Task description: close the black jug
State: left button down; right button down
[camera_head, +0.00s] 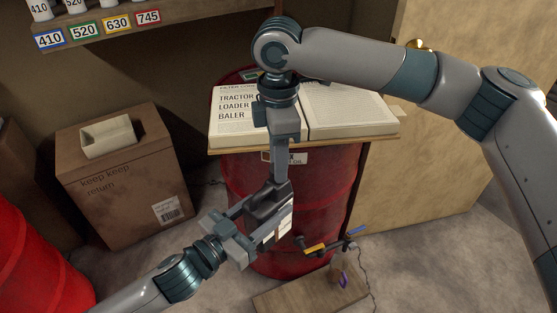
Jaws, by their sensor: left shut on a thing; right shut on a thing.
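The black jug (268,203) is held tilted in the air in front of the red drum, with a pale label (279,228) on its side. My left gripper (244,222) comes in from the lower left and is shut on the jug's body. My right gripper (281,174) reaches down from above and is shut at the jug's top. Its fingers and the jug hide what lies between them, so I cannot make out a separate cap or how it is seated.
A large open book (350,112) lies on a board on top of the red drum (335,190). A low wooden platform (290,294) with small coloured items is at the bottom. A cardboard box (120,195) with a beige tray (108,137) stands left. A shelf (180,22) is at upper left.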

jog(key=m, duration=0.4)
jog(key=shift+m, duration=0.3)
jog(key=m, duration=0.4)
jog(key=c, duration=1.4)
grip_release()
jog(key=shift+r, duration=0.1)
jog(key=shift+r, duration=2.2)
jog(key=shift+c, duration=0.2)
